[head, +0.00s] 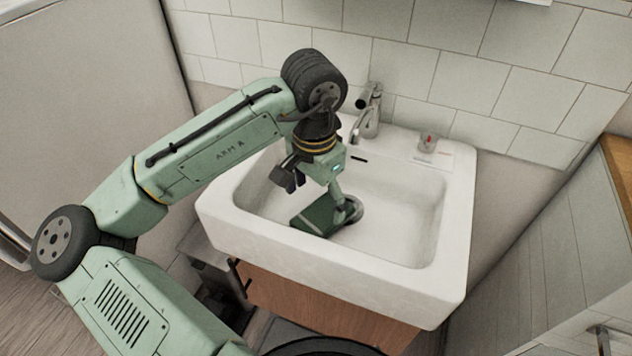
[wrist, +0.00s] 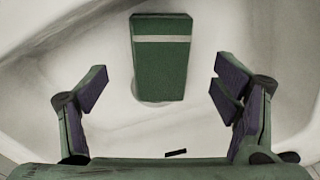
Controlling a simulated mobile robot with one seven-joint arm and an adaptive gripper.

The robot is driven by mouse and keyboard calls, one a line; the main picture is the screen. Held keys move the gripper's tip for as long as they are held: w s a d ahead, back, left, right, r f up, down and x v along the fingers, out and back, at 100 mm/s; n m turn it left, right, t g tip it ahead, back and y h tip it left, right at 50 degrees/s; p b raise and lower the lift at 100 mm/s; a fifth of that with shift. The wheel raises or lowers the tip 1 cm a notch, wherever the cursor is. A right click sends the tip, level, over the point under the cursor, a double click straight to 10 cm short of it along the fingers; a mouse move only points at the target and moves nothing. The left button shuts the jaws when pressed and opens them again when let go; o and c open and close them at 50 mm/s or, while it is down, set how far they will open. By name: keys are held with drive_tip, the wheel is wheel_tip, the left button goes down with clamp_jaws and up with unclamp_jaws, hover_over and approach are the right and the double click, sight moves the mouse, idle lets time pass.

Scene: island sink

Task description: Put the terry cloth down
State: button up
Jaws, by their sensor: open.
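The terry cloth (wrist: 161,65) is a folded green block with a pale stripe near one end. It lies in the white sink basin, and in the head view the cloth (head: 316,219) is partly hidden by my gripper. My gripper (wrist: 157,88) is open, with its two dark-padded fingers spread wide to either side of the cloth and apart from it. In the head view my gripper (head: 318,190) reaches down into the basin above the cloth.
The white sink (head: 452,200) has raised walls around the basin. A metal faucet (head: 369,112) stands at its back edge, close to my wrist. A small clear item with red (head: 428,142) sits on the back right rim. The basin's right side is clear.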

sight(316, 220)
wheel_tip(316, 220, up, 5)
drive_tip(key=shift+s+f, duration=0.1)
idle(0.6)
